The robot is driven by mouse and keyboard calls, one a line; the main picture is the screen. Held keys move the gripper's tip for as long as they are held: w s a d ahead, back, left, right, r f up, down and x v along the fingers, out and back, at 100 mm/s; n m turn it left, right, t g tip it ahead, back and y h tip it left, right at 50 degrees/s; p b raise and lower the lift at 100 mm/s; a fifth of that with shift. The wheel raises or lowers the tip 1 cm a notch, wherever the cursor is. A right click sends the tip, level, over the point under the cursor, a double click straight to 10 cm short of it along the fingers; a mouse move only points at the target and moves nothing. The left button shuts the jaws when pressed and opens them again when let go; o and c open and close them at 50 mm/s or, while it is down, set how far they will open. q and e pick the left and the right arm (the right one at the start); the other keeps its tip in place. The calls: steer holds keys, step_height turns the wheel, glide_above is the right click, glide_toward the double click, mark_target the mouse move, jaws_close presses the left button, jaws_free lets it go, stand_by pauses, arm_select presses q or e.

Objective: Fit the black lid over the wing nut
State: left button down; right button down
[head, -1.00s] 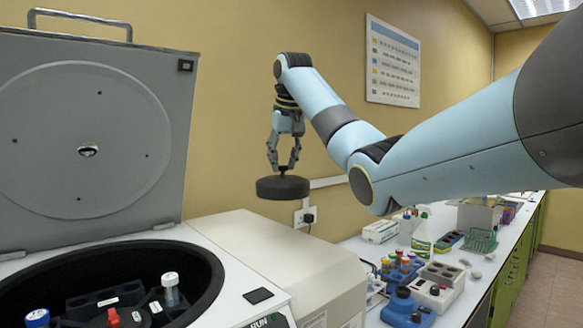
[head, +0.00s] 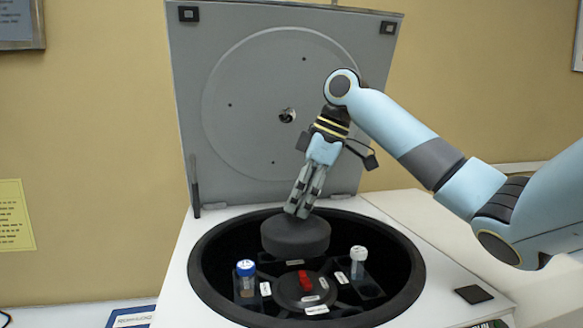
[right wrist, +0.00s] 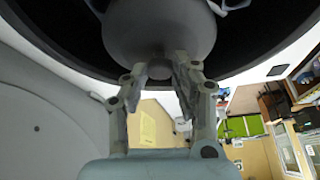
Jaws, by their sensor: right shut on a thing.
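My right gripper (head: 298,212) is shut on the black lid (head: 296,236) by the knob on its top. The lid is a dark round disc and hangs at the back of the centrifuge bowl, above the rotor. The red wing nut (head: 305,281) sits at the middle of the rotor, in front of and below the lid in the head view. The lid and wing nut are apart. In the right wrist view the fingers (right wrist: 160,72) pinch the knob under the lid's broad grey face (right wrist: 160,32). The wing nut is hidden there. My left gripper is not in view.
The centrifuge bowl has a raised dark rim (head: 408,268). A blue-capped tube (head: 245,278) and a white-capped tube (head: 357,262) stand in the rotor, left and right of the wing nut. The open grey centrifuge cover (head: 240,140) stands upright behind my gripper.

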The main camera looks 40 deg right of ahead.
mark_target(311, 224)
steer(key=f, duration=0.1)
steer(key=s+f, duration=0.2)
steer(key=shift+s+d+f, duration=0.1)
steer(key=shift+s+d, duration=0.05)
steer(key=shift+d, duration=0.1)
steer(key=shift+f+b, duration=0.5)
steer(key=shift+f, duration=0.5)
step_height(311, 224, down, 2)
steer(key=b, duration=0.3)
steer(key=shift+f, duration=1.15)
steer(key=shift+r+p, duration=0.1)
steer(key=shift+p, duration=0.85)
steer(key=shift+f+p, duration=0.25)
steer(key=shift+p, duration=0.05)
steer(key=shift+p, duration=0.45)
stand_by(0.3)
stand_by(0.4)
